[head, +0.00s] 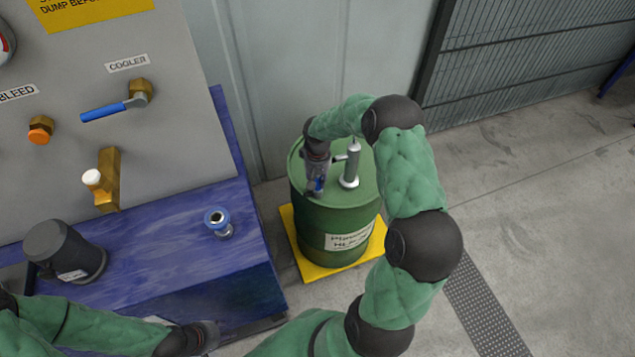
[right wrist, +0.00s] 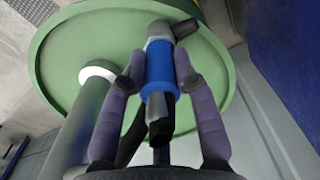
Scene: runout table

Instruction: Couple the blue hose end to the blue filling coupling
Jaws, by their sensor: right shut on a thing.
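The blue hose end (head: 319,184) is in my right gripper (head: 317,178), above the left side of the green drum's lid. In the right wrist view the hose end (right wrist: 160,68), a grey fitting with a blue collar, sits between the two fingers of my right gripper (right wrist: 160,85), which is shut on it. A black part hangs from its near end. The blue filling coupling (head: 217,218), a blue ring on a metal stub, stands upright on the blue bench, left of the drum and apart from the hose end. My left gripper (head: 208,338) is low by the bench front; its fingers are unclear.
The green drum (head: 335,215) stands on a yellow base (head: 305,268). A grey pump pipe (head: 351,165) rises from its lid close to my right gripper. The blue bench (head: 160,235) carries a dark cylinder (head: 62,250). A panel with a blue-handled valve (head: 115,107) stands behind.

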